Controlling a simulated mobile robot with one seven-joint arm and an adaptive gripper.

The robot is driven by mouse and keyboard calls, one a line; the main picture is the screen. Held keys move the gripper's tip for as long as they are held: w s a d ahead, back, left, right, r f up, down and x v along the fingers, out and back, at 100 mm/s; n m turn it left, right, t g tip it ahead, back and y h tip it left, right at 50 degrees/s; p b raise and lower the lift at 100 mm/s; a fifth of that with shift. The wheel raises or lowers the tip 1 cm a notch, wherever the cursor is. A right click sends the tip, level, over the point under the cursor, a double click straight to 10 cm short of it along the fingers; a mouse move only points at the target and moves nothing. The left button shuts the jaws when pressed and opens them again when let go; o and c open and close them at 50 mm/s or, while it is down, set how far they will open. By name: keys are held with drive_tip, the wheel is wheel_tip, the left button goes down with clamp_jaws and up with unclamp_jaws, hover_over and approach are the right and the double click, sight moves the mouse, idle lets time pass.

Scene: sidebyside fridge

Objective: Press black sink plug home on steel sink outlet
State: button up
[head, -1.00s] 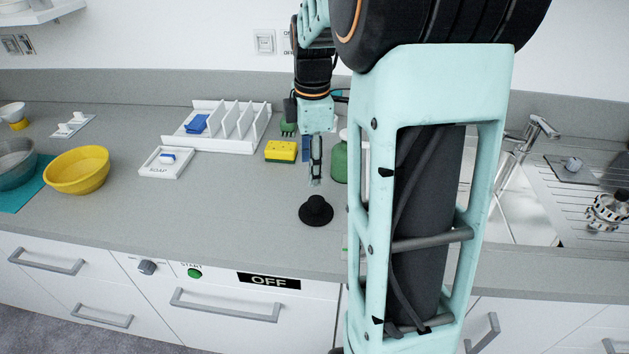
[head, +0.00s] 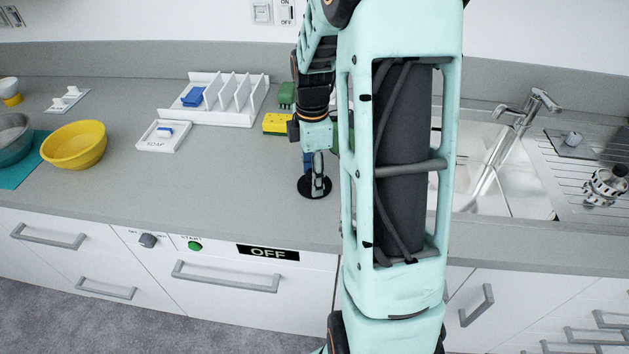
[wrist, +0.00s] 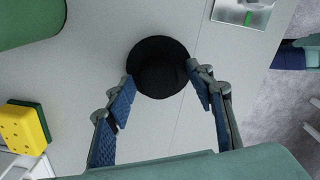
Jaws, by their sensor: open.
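The black sink plug (head: 315,187) lies on the grey counter, with its round flange flat. In the wrist view the plug (wrist: 158,62) sits just beyond and between the fingertips. My gripper (head: 317,190) points down at the plug, with its jaws open. In the wrist view my gripper (wrist: 160,82) has one blue-padded finger on each side of the plug's near edge; I cannot tell whether they touch it. The steel sink (head: 500,185) is to the right, partly behind my arm. Its outlet is hidden.
A yellow-green sponge (head: 277,123) and a green object (wrist: 30,20) stand close to the gripper. A white rack (head: 215,110), soap dish (head: 163,137) and yellow bowl (head: 73,145) are to the left. The faucet (head: 530,108) rises behind the sink. The front counter is clear.

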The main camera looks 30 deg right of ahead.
drive_tip(key=shift+c, duration=0.3)
drive_tip(key=c, duration=1.2)
drive_tip(key=shift+r, duration=0.5)
wheel_tip(320, 180, up, 2)
drive_tip(key=shift+s+d+r, duration=0.1)
drive_tip(key=shift+r, duration=0.15)
drive_tip(key=s+d+r, duration=0.1)
drive_tip(key=s+r, duration=0.2)
drive_tip(key=s, duration=0.1)
drive_tip(key=s+d+r, duration=0.2)
drive_tip(key=s+r, duration=0.1)
drive_tip(key=s, duration=0.1)
drive_tip(key=s+d+r, duration=0.1)
drive_tip(key=s+r, duration=0.2)
drive_tip(key=s, duration=0.2)
drive_tip(key=shift+d+r+b, duration=0.2)
drive_tip(key=shift+d+b, duration=0.2)
